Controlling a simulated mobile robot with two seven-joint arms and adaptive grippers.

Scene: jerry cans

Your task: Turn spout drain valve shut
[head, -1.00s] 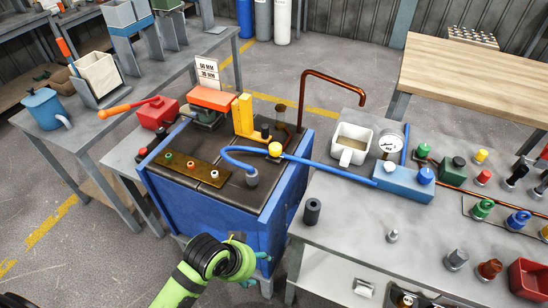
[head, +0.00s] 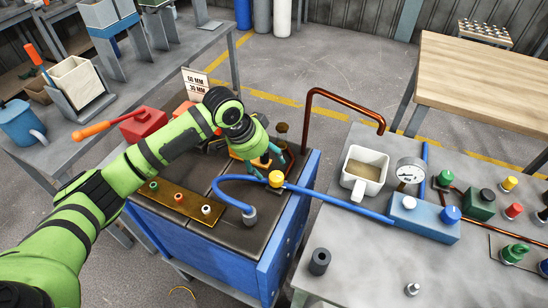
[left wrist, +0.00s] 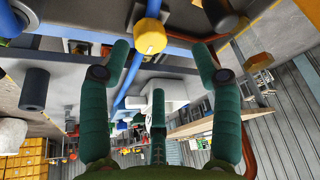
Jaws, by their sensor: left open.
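A yellow valve knob (head: 276,178) sits on the blue hose (head: 235,180) at the right edge of the blue cabinet's dark top. No label shows which valve is the spout drain valve. A copper spout pipe (head: 308,112) rises behind the knob and bends to the right. My left gripper (head: 262,164) is just behind and left of the knob in the head view, fingers spread and empty. In the left wrist view the yellow knob (left wrist: 150,36) is beyond the open teal fingers (left wrist: 158,75), apart from them. My right gripper is out of view.
The blue cabinet (head: 275,265) carries a brass plate (head: 178,202) with small knobs. On the grey bench to the right are a white cup (head: 362,172), a gauge (head: 409,170) and a blue valve block (head: 425,218). A red can (head: 143,124) stands behind my forearm.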

